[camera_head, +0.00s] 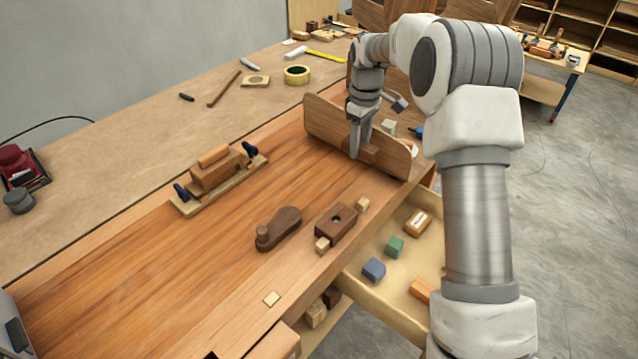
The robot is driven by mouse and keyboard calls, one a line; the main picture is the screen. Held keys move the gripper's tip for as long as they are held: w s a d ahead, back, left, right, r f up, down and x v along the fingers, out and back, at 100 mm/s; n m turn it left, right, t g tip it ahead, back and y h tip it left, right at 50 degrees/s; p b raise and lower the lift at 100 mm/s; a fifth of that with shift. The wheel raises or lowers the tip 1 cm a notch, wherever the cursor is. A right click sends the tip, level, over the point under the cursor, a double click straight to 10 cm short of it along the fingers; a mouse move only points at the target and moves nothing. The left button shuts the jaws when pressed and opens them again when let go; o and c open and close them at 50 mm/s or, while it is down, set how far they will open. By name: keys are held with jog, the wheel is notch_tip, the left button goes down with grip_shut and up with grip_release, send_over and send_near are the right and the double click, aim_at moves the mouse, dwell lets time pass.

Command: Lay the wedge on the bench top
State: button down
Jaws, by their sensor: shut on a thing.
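My gripper (359,146) points down at the far right part of the bench top (200,255). It is shut on a dark brown wooden block (370,153), which looks like the wedge. Part of the block is hidden by the fingers. The block is in front of an upright, round-ended wooden board (325,121). I cannot tell whether its underside touches the bench top.
A dark wooden plane (278,229) and a dark block with pale ends (336,222) lie nearer on the bench. A clamped form (215,172) sits left. An open drawer (385,300) holds small coloured blocks. Yellow tape (297,75) lies behind. The middle of the bench is clear.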

send_over(318, 192)
notch_tip(318, 192, down, 6)
jog(key=shift+f, duration=0.1)
jog(key=shift+w+f, duration=0.1)
jog(key=shift+f, duration=2.05)
jog(key=shift+c, duration=1.9)
grip_release()
